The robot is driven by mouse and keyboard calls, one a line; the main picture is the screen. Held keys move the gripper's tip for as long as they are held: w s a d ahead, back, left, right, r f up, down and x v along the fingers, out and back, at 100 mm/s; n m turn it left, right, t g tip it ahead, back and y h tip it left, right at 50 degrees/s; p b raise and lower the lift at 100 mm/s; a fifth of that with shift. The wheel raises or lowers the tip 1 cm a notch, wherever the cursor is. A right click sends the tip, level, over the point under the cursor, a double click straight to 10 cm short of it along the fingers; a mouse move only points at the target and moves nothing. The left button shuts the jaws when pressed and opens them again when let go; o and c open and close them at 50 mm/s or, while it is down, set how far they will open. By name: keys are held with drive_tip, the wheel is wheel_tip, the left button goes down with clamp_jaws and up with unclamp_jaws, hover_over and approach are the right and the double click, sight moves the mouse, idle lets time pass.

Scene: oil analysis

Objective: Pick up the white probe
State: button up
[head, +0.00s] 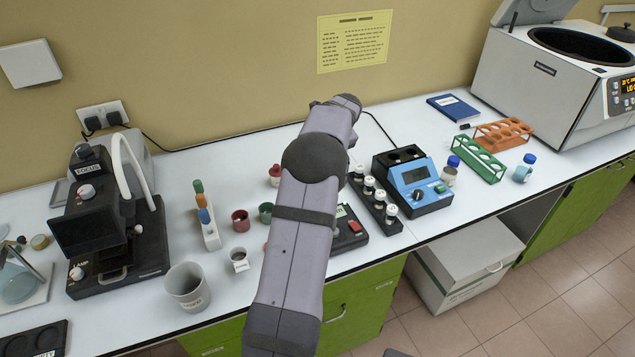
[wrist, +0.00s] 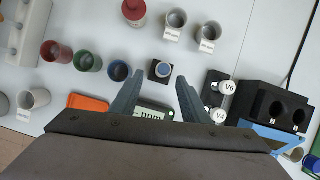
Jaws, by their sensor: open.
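My gripper (wrist: 160,76) is open, its two dark fingers spread apart and pointing away over the bench. Between and just past the fingertips is a small dark square block (wrist: 152,75) with a round pale top (wrist: 163,69). This pale top may be the white probe seen from above, but I cannot be sure. Nothing is held between the fingers. In the head view my arm hides the gripper and much of the bench behind it, and no probe can be made out clearly there.
A meter with a greenish display (wrist: 152,114) lies below the fingers. Capped vials (head: 369,185) stand in a dark rack near the blue instrument (head: 413,178). Red (head: 240,220) and green cups, a grey beaker (head: 187,286) and a microscope (head: 105,225) stand left of my arm.

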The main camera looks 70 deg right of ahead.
drive_tip(key=shift+d+p+x, duration=0.15)
drive_tip(key=shift+p+x, duration=0.7)
drive_tip(key=shift+x, duration=0.75)
drive_tip(key=shift+d+p+x, duration=0.2)
drive_tip(key=shift+p+x, duration=0.6)
drive_tip(key=shift+x, duration=0.85)
drive_tip(key=shift+r, duration=0.1)
clamp_jaws()
